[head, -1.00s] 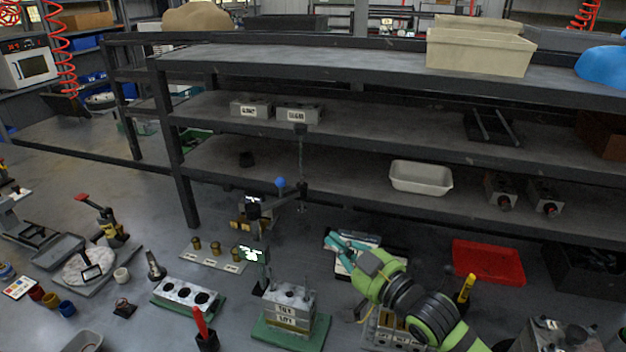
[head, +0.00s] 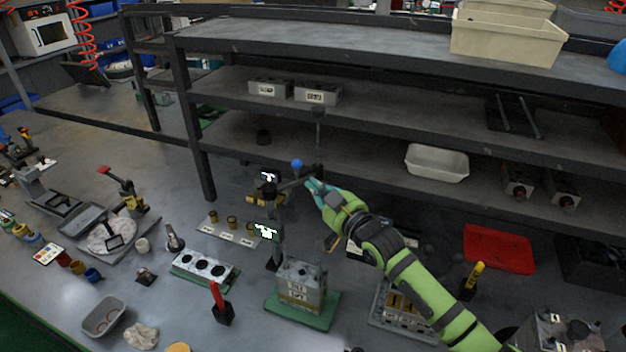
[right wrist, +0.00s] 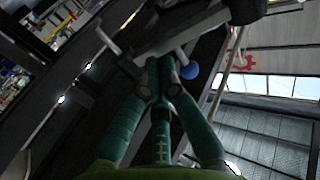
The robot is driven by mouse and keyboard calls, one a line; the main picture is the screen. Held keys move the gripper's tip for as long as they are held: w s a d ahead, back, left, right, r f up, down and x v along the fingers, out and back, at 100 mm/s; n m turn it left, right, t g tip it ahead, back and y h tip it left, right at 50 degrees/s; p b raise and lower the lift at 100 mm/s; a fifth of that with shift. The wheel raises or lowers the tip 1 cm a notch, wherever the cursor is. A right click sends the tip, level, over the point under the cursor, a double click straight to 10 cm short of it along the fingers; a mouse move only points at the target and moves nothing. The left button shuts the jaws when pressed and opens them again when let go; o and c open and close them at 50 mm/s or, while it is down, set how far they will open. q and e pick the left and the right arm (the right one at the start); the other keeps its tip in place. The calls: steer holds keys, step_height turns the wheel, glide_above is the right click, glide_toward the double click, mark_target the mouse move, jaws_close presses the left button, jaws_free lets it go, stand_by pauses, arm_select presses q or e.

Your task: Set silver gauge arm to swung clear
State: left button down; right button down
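A dark grey gauge arm with a blue ball knob (head: 297,163) reaches from a stand with a small lit display (head: 268,177) towards the shelf front. Whether this is the silver gauge arm I cannot tell by colour. My right gripper (head: 313,186) is at the bar's right end, just below and right of the knob. In the right wrist view its teal fingers (right wrist: 163,78) come together at the tips, apparently with nothing between them. The blue knob (right wrist: 190,71) shows right beside them, with a grey bar (right wrist: 185,32) beyond. Contact is unclear. My left gripper is out of view.
The dark shelf rack (head: 330,111) stands close behind the arm. A labelled block on a green base (head: 302,285), a second lit display (head: 266,231) and a red-handled tool (head: 220,303) stand in front. A red tray (head: 499,249) lies at right.

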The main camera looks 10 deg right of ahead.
mark_target(309, 176)
steer(key=shift+w+a, duration=0.2)
steer(key=shift+w, duration=0.4)
steer(key=shift+f, duration=0.1)
steer(key=shift+w+a+b, duration=0.15)
steer(key=shift+w+b, duration=0.9)
steer(key=shift+w, duration=0.45)
steer(key=shift+w+a, duration=0.1)
steer(key=shift+w, duration=0.1)
